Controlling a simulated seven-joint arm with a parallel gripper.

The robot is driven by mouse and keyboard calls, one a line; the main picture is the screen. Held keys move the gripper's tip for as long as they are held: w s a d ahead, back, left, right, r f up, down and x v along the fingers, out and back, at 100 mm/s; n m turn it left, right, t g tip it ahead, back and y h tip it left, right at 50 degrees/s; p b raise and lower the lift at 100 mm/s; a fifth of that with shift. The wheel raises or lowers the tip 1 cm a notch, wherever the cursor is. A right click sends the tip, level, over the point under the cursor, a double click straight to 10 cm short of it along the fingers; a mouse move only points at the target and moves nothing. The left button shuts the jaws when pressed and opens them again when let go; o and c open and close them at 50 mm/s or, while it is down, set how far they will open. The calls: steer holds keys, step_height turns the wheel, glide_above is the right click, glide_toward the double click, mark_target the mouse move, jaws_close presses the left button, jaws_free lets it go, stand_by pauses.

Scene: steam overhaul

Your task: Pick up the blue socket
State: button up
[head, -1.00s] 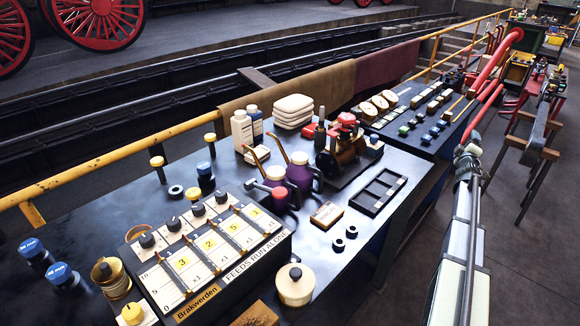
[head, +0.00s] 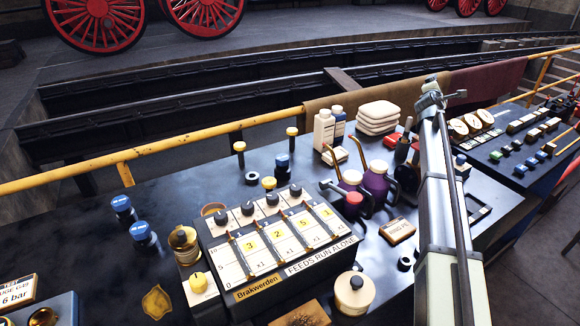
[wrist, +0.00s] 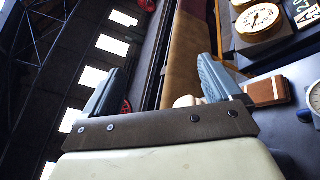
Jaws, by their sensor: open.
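Two blue-topped sockets with white lettering stand upright on the dark bench in the head view, one at the far left (head: 122,206) and one just nearer (head: 142,234). A third blue-topped dark piece (head: 282,162) stands behind the control box. I cannot tell which one is the named blue socket. My gripper (wrist: 163,82) is open and empty in the wrist view, its two grey fingers wide apart. No blue socket shows in the wrist view. In the head view my arm rises at the right, well away from the sockets.
The control box (head: 270,281) with dials stands mid-bench. Brass pots (head: 184,243), purple oil cans (head: 376,182), bottles (head: 324,130) and a cream tin (head: 354,292) stand around it. A yellow rail (head: 200,143) runs behind. A gauge (wrist: 257,21) shows in the wrist view.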

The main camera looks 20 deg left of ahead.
steer(key=s+a+f+m+g, duration=0.1)
steer(key=a+f+m+g, duration=0.35)
steer(key=a, duration=0.85)
steer(key=g+y, duration=0.5)
steer(key=g, duration=0.7)
glide_above(281, 157)
steer(key=f, duration=0.6)
steer(key=shift+w+d+f, duration=0.1)
steer(key=shift+w+f, duration=0.15)
steer(key=shift+s, duration=0.25)
step_height(281, 157, down, 8)
steer(key=shift+f, duration=0.25)
steer(key=shift+d+f, duration=0.15)
steer(key=shift+f, duration=2.5)
steer(key=shift+c, duration=0.2)
